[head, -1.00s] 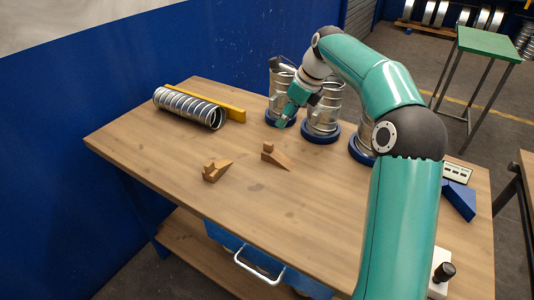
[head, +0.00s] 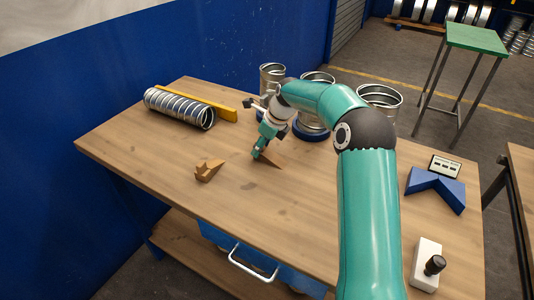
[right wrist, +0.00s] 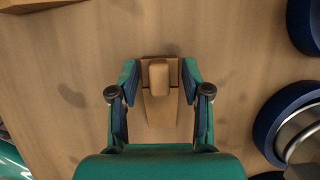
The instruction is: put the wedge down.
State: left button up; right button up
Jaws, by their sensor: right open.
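Two small brown wooden wedges are on the wooden table (head: 225,212). One wedge (head: 272,159) is at the middle, partly hidden by my right gripper (head: 258,152) in the head view. In the right wrist view this wedge (right wrist: 158,112) lies between the fingers of my right gripper (right wrist: 159,82), its raised block toward the fingertips. The fingers are open, one on each side, with a narrow gap showing on both sides. The other wedge (head: 208,170) stands apart to the left. My left gripper is not in view.
A ribbed spiral duct (head: 180,107) lies at the back left beside a yellow bar (head: 222,112). Several metal ducts on blue round bases stand behind my right arm. A blue V-shaped block (head: 437,186) is at the right. The table's front left is clear.

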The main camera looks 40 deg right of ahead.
jog(key=shift+x, duration=0.85)
jog(key=shift+c, duration=0.3)
grip_shut()
jog(key=shift+r, duration=0.1)
